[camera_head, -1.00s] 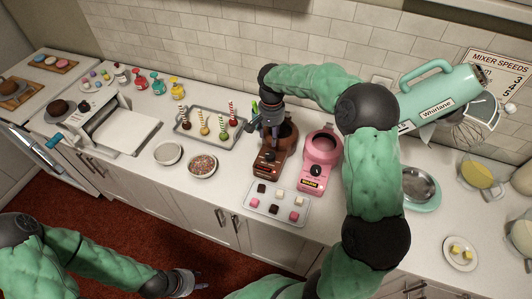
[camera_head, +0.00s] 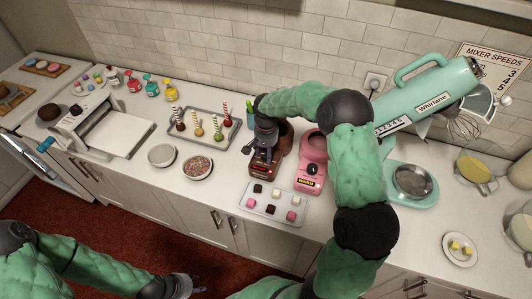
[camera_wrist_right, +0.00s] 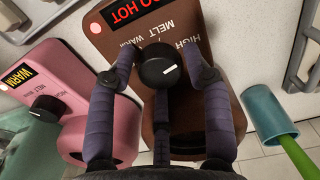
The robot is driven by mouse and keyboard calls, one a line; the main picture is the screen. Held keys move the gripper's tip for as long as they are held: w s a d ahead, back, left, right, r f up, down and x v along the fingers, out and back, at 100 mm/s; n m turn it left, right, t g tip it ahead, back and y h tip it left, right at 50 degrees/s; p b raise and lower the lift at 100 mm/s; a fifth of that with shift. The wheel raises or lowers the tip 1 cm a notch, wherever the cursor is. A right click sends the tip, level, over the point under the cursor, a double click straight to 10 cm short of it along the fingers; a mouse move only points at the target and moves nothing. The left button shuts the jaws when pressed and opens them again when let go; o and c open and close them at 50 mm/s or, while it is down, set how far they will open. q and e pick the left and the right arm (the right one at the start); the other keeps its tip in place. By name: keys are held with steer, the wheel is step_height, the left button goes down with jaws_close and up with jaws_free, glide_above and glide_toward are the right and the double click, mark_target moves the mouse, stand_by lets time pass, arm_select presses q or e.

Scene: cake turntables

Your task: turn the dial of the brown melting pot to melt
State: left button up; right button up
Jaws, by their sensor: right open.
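The brown melting pot (camera_head: 281,147) stands on the counter, partly hidden by my right arm in the head view. In the right wrist view its front panel (camera_wrist_right: 205,25) shows a red display, partly cut off, reading "OO HOT", and the labels MELT, WARM and HIGH. Its round black dial (camera_wrist_right: 155,73) has a white pointer mark aimed toward the HIGH side. My right gripper (camera_wrist_right: 158,62) is open, with fingers on both sides of the dial; contact is not clear. It also shows in the head view (camera_head: 264,152). My left gripper (camera_head: 186,285) hangs low in front of the cabinets, empty.
A pink melting pot (camera_head: 312,160) with a display reading WARM stands close on the right. A tray of small cubes (camera_head: 258,209) lies in front. A tray of cake pops (camera_head: 178,143) is to the left, and a teal cup (camera_wrist_right: 266,108) stands beside the brown pot.

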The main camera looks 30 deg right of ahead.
steer(key=c, duration=0.9)
steer(key=shift+n, duration=0.3)
steer(key=n, duration=0.4)
steer(key=shift+n+p, duration=0.3)
steer(key=shift+p, duration=0.1)
steer(key=shift+n+p, duration=0.4)
steer(key=shift+n, duration=1.9)
steer(key=o, duration=0.9)
